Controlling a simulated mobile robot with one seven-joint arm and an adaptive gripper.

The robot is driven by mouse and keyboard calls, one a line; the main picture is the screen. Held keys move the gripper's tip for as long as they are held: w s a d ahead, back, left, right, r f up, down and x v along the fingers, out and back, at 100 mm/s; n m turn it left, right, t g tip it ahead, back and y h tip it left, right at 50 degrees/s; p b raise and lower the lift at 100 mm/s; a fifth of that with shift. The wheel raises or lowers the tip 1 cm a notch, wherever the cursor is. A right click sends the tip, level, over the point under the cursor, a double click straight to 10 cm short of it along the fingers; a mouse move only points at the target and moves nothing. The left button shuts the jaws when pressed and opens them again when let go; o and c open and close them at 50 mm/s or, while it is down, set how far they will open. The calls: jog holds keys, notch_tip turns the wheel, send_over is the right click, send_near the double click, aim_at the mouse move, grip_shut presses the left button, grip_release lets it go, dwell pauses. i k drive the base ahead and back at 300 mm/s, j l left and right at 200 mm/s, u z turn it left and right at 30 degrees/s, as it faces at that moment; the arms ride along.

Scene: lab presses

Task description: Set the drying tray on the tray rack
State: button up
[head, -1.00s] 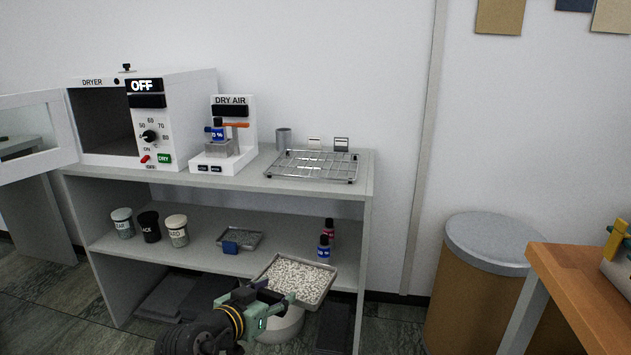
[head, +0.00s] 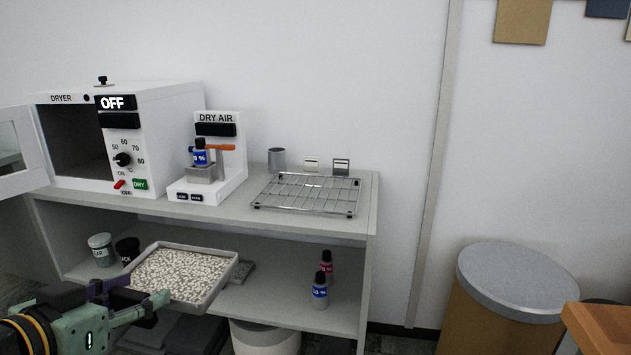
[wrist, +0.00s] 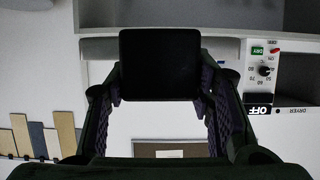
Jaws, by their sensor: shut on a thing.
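The drying tray (head: 214,290) is a shallow grey tray full of white pellets, at the lower left of the head view. My gripper (head: 138,304) is shut on its near left side and holds it in front of the middle shelf, below the top surface. The tray looks roughly level. In the wrist view a dark square part (wrist: 160,65) sits between the fingers; I cannot tell if it is the tray's handle. The tray rack (head: 305,211) is a low wire grid on the right of the top surface, empty, to the right of and above the tray.
The dryer (head: 165,150), door open, and the dry air unit (head: 240,165) stand left of the rack. A grey cup (head: 277,160) and two small cards are behind it. Two bottles (head: 320,290) and jars (head: 101,250) stand on the middle shelf. A lidded bin (head: 510,280) is at right.

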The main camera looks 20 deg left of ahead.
aim_at(304, 184)
jog(key=i+j, duration=0.15)
jog(key=i, duration=0.35)
jog(key=i+j, duration=0.2)
jog(key=i, duration=0.25)
jog(key=i+j, duration=0.15)
jog(key=i, duration=0.35)
